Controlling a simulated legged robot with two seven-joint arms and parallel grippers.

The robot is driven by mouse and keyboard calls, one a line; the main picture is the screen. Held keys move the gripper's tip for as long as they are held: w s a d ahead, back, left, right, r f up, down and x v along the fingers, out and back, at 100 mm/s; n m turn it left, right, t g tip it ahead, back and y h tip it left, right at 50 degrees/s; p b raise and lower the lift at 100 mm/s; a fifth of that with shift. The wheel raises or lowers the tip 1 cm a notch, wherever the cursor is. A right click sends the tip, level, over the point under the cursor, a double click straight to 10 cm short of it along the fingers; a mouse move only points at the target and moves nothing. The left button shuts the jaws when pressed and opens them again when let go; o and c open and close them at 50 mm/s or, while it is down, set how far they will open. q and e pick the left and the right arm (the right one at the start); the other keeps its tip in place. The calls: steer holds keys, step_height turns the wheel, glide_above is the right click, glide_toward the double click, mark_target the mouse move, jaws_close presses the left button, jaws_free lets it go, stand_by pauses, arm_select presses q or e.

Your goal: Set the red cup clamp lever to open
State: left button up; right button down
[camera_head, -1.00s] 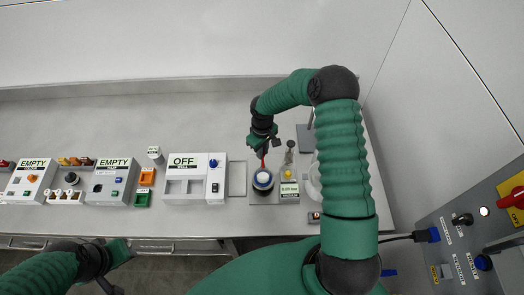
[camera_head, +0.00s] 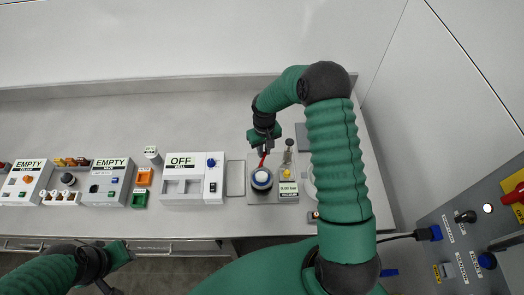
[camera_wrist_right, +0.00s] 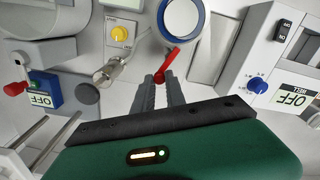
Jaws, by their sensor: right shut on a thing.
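The red clamp lever (camera_wrist_right: 178,57) sticks out from beside the blue-rimmed cup (camera_wrist_right: 184,20), which has a white top. In the head view the lever (camera_head: 262,159) rises behind the cup (camera_head: 261,178). My right gripper (camera_wrist_right: 158,79) is shut on the lever's free end, with its fingertips on either side of the red tip. It also shows in the head view (camera_head: 265,150), reaching down from behind the cup. My left gripper (camera_head: 114,270) hangs at the lower left, away from the bench equipment; its jaw opening is unclear.
A metal fitting (camera_wrist_right: 111,70) and a yellow knob (camera_wrist_right: 122,34) sit close to my right fingers. A box labelled OFF (camera_head: 193,178) stands left of the cup. A grey control panel (camera_head: 470,240) is at the right. The bench behind the boxes is clear.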

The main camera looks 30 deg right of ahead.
steer(key=shift+s+f+m+b, duration=0.1)
steer(key=shift+s+m+b, duration=0.35)
steer(key=shift+m, duration=1.85)
steer(key=shift+s+r+m+b, duration=0.1)
steer(key=shift+s+m, duration=0.7)
steer(key=shift+m, duration=1.5)
steer(key=shift+s+f+m+b, duration=0.15)
steer(key=shift+s+m, duration=0.45)
steer(key=shift+m, duration=1.7)
steer(key=c, duration=1.5)
jaws_free()
steer(key=shift+c, duration=0.2)
steer(key=shift+o, duration=0.9)
steer(key=shift+w, duration=0.15)
